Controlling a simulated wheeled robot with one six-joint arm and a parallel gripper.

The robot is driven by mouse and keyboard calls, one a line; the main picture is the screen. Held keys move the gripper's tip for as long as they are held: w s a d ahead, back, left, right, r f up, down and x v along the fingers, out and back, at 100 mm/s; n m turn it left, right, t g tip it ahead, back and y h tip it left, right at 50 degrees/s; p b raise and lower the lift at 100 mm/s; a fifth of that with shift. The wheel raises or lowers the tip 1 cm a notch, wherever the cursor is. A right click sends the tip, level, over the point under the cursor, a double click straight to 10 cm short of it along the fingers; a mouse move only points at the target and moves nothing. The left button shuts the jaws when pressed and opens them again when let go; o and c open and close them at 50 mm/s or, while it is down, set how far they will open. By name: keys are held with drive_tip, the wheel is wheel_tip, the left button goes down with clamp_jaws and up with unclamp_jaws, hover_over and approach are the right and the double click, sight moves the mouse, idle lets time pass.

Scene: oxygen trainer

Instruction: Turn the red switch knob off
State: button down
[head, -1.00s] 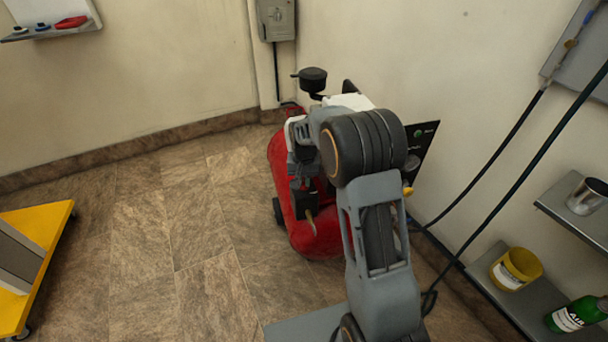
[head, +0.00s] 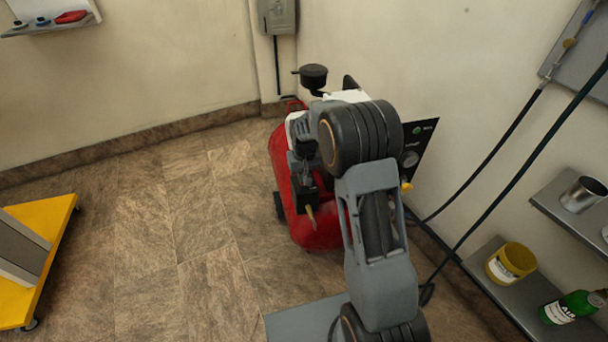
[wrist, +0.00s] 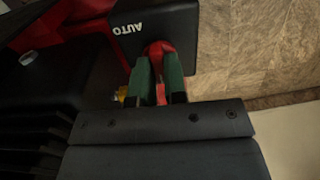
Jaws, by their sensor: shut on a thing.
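The red switch knob (wrist: 158,48) shows in the wrist view on a black switch box (wrist: 183,22) marked AUTO, the lettering upside down in the picture. My gripper (wrist: 158,75) has its two green-padded fingers on either side of the knob and is shut on it. The knob's lower part is hidden between the fingers. In the head view the switch box is on the red compressor (head: 318,225), and my arm hides much of the machine and the knob.
A wall shelf (head: 575,215) with a metal cup, and a lower shelf with a yellow pot (head: 511,263) and green bottle (head: 574,307), stand at the right. A yellow cart (head: 40,225) is at the left. The floor between is clear.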

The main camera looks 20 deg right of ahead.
drive_tip(key=c, duration=1.2)
unclamp_jaws()
drive_tip(key=shift+o, duration=0.2)
wheel_tip(320, 180, up, 14)
drive_tip(key=p, duration=0.3)
drive_tip(key=shift+f, duration=0.1)
